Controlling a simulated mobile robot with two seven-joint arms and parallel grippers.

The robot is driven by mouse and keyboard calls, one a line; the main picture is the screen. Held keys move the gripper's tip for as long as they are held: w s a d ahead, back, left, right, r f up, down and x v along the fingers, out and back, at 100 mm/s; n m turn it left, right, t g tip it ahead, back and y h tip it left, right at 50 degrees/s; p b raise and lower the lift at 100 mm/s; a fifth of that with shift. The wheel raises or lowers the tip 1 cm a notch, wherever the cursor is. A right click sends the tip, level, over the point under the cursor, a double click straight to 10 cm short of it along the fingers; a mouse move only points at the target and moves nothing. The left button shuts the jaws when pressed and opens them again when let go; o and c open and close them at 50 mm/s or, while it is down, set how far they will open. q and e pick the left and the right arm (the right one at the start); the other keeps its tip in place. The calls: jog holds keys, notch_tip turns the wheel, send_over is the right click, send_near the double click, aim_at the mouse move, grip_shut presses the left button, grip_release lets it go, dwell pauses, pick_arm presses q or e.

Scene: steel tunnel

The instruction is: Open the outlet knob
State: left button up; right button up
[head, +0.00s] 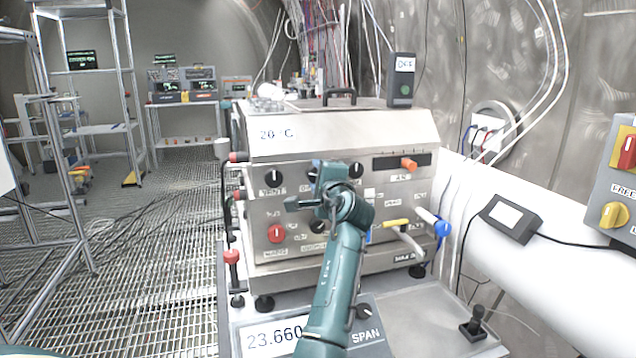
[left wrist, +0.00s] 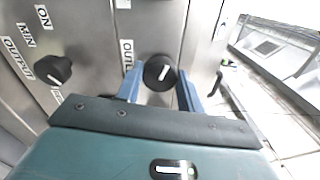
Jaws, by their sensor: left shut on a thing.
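The outlet knob (left wrist: 158,72) is round and black with a white pointer mark, on a steel panel in the left wrist view. The pointer is tilted in that picture. A partly covered label starting "OUTL" (left wrist: 127,58) is beside it. My left gripper (left wrist: 161,84) has its two blue fingers on either side of the knob and is shut on it. In the head view my left gripper (head: 312,188) is at the front of the steel machine (head: 345,135). It hides part of the panel there, and I cannot clearly make out the held knob. My right gripper is not in view.
Nearby on the panel are a black knob (head: 273,177), another black knob (head: 356,170), a red knob (head: 276,232), an orange slider (head: 409,164) and a blue-ended valve handle (head: 441,228). A joystick (head: 474,322) stands at the lower right. Grating floor lies left.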

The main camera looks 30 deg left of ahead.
pick_arm(q)
jog(key=n+b, duration=0.9)
jog(key=n, duration=0.8)
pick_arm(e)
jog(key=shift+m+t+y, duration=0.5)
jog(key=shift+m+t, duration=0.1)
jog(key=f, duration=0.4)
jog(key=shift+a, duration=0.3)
pick_arm(q)
jog(key=shift+r, duration=0.1)
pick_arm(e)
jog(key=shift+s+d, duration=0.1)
